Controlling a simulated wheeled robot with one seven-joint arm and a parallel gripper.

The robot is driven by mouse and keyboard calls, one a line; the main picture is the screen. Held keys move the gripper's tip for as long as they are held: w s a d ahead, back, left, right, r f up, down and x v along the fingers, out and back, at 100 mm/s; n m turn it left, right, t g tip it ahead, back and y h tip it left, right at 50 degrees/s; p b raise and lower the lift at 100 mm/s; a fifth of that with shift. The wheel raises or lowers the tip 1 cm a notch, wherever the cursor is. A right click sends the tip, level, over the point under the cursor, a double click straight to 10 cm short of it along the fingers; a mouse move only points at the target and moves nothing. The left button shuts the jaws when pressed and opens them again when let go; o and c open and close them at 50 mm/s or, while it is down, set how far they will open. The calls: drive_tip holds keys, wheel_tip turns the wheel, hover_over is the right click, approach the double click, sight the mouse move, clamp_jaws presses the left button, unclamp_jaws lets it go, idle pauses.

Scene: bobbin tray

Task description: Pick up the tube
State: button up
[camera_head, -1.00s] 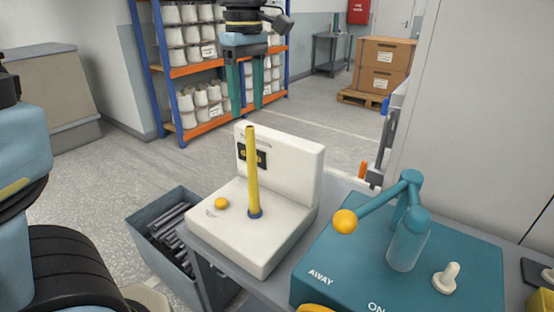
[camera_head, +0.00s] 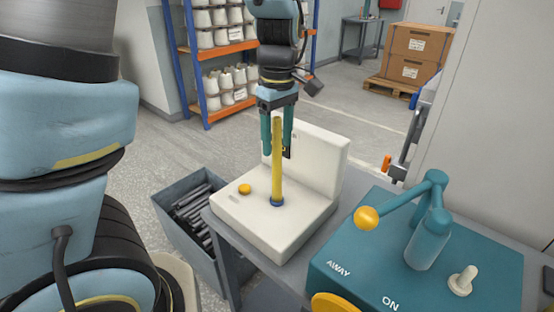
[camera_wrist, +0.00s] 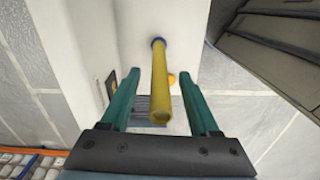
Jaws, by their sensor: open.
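The yellow tube (camera_head: 278,165) stands upright on a blue foot (camera_head: 277,201) on the white L-shaped stand (camera_head: 300,225). My gripper (camera_head: 277,152) points down over the stand at the tube's upper part, with its two teal fingers open. In the wrist view the tube (camera_wrist: 160,85) shows between the fingers of my gripper (camera_wrist: 162,90), with its open top end toward the camera and gaps on both sides. In the head view the tube overlaps the fingers, and I cannot tell whether it is fully between them in depth.
A yellow button (camera_head: 245,189) is on the stand. A grey bin (camera_head: 178,232) of dark rods stands left of the table. A teal machine (camera_head: 335,248) with a lever and orange ball (camera_head: 367,218) is at the right. The stand's back panel (camera_head: 322,155) rises behind the tube.

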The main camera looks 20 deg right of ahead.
clamp_jaws()
idle(0.4)
idle(1.0)
